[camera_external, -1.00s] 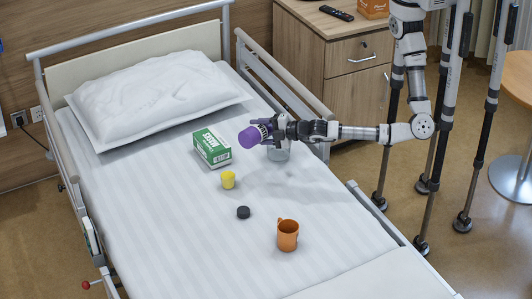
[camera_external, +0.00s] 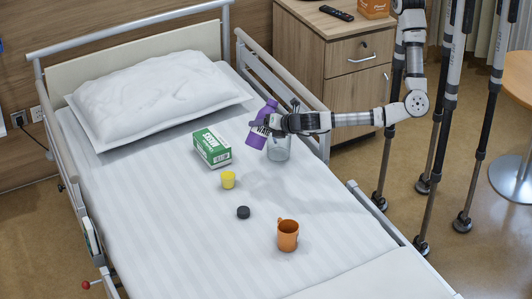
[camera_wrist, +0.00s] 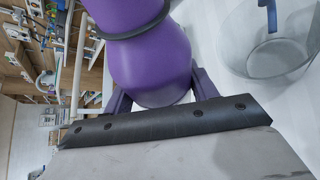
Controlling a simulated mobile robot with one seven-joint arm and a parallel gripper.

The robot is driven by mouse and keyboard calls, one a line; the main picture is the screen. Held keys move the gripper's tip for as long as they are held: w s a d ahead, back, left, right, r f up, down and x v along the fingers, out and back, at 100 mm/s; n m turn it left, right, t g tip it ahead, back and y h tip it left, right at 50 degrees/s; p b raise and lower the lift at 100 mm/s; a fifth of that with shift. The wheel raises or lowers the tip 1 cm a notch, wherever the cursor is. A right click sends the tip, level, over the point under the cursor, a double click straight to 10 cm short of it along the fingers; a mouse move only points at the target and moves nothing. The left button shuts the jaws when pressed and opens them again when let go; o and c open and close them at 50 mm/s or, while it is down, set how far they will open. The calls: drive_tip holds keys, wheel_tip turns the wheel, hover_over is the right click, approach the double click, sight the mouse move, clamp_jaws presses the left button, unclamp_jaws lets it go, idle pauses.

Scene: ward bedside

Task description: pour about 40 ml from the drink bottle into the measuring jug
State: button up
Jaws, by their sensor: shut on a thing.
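The purple drink bottle (camera_external: 259,136) is held above the bed, tilted, with its upper end leaning right in the external view. My gripper (camera_external: 268,124) is shut on it. In the wrist view the bottle (camera_wrist: 150,55) fills the middle, between my fingers, and its far end is cut off by the frame. I cannot make out any liquid in the jug.
A green and white box (camera_external: 212,148), a yellow cup (camera_external: 228,180), a black round cap (camera_external: 243,212) and an orange mug (camera_external: 288,235) stand on the bed (camera_external: 190,240). A bed rail (camera_external: 285,75) runs behind the jug. The bed's lower left is clear.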

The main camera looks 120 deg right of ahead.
sight(264, 117)
drive_tip(key=shift+s+d+f+n+g+h+b, duration=0.15)
drive_tip(key=shift+n+g+h+b, duration=0.15)
drive_tip(key=shift+n+g+b, duration=0.15)
drive_tip(key=shift+d+n+g+b, duration=0.1)
drive_tip(key=shift+n+g+b, duration=0.45)
drive_tip(key=shift+n+b, duration=0.3)
drive_tip(key=r, duration=0.1)
drive_tip(key=r+p, duration=0.1)
drive_tip(key=r+n+g+h, duration=0.1)
drive_tip(key=shift+s+r, duration=0.25)
drive_tip(key=shift+r, duration=0.05)
drive_tip(key=shift+s+n+g, duration=0.1)
drive_tip(key=shift+n+g, duration=0.2)
drive_tip(key=shift+s+n+h, duration=0.15)
drive_tip(key=shift+n+h, duration=0.15)
drive_tip(key=shift+n, duration=0.1)
drive_tip(key=shift+r+g+b, duration=0.2)
drive_tip(key=shift+g+b, duration=0.1)
drive_tip(key=shift+g, duration=0.1)
idle(0.5)
